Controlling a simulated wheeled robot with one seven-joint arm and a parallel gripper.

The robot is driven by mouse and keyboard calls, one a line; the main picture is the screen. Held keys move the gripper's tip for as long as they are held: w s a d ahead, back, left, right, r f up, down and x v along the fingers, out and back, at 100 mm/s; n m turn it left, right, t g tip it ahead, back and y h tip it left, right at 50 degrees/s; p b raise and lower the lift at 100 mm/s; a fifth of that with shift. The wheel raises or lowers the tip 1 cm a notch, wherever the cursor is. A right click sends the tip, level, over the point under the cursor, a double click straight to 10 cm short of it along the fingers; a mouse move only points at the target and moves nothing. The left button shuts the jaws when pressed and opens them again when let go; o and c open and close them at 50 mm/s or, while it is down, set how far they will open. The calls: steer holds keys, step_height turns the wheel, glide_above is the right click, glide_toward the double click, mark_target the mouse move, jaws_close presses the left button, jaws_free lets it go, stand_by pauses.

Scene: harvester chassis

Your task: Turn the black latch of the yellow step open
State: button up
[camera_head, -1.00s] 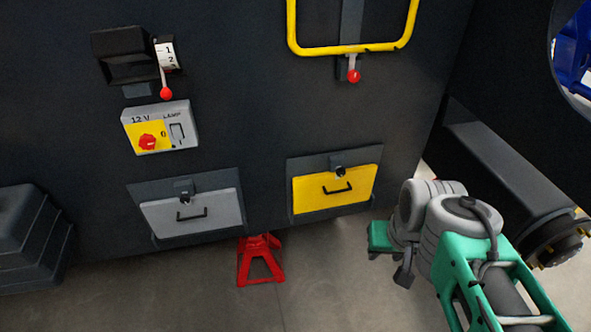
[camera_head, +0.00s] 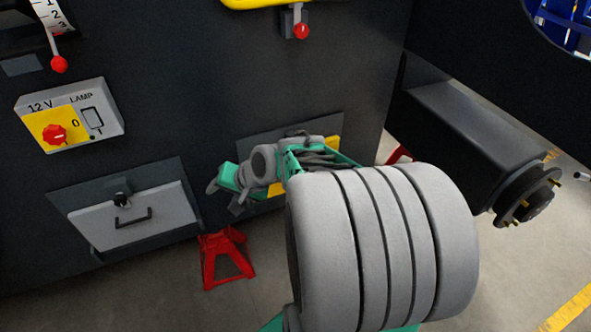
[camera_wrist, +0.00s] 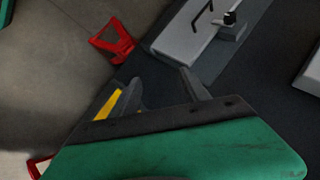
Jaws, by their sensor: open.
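The yellow step (camera_head: 334,148) is mostly hidden behind my arm in the head view; only yellow patches at its edges show. A small yellow strip (camera_wrist: 107,104), seemingly of the same step, shows beside a finger in the wrist view. I cannot make out its black latch in either current view. My gripper (camera_head: 228,194) is in front of the dark wall at the left side of the yellow step. In the wrist view its two dark fingers (camera_wrist: 163,92) are apart, with nothing held between them.
A grey step (camera_head: 165,212) with its own black latch (camera_head: 122,199) is to the left; it also shows in the wrist view (camera_wrist: 183,32). A red jack stand (camera_head: 226,258) stands below, between the steps. A lamp switch panel (camera_head: 70,115) is at upper left. A dark axle beam (camera_head: 470,125) is at right.

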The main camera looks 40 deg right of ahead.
steer(key=w+d+f+m+t+h+b, duration=0.1)
steer(key=w+d+f+m+t+b, duration=0.15)
steer(key=d+f+m, duration=0.35)
steer(key=w+d+f+m+t+b, duration=0.1)
steer(key=d+f+m+t+b, duration=0.1)
steer(key=d+m+t+b, duration=0.4)
steer(key=s+d+m+h+b, duration=0.1)
steer(key=s+d+m+h, duration=0.2)
steer(key=d+m, duration=0.35)
steer(key=s+d+m+h+b, duration=0.1)
steer(key=s+d+m+h, duration=0.2)
steer(key=d, duration=0.6)
steer(key=w+d+r+t, duration=0.1)
steer(key=w+d, duration=0.1)
steer(key=w, duration=0.5)
steer(key=shift+h, duration=0.4)
steer(key=shift+w+d+r, duration=0.1)
steer(key=shift+c, duration=0.4)
jaws_close()
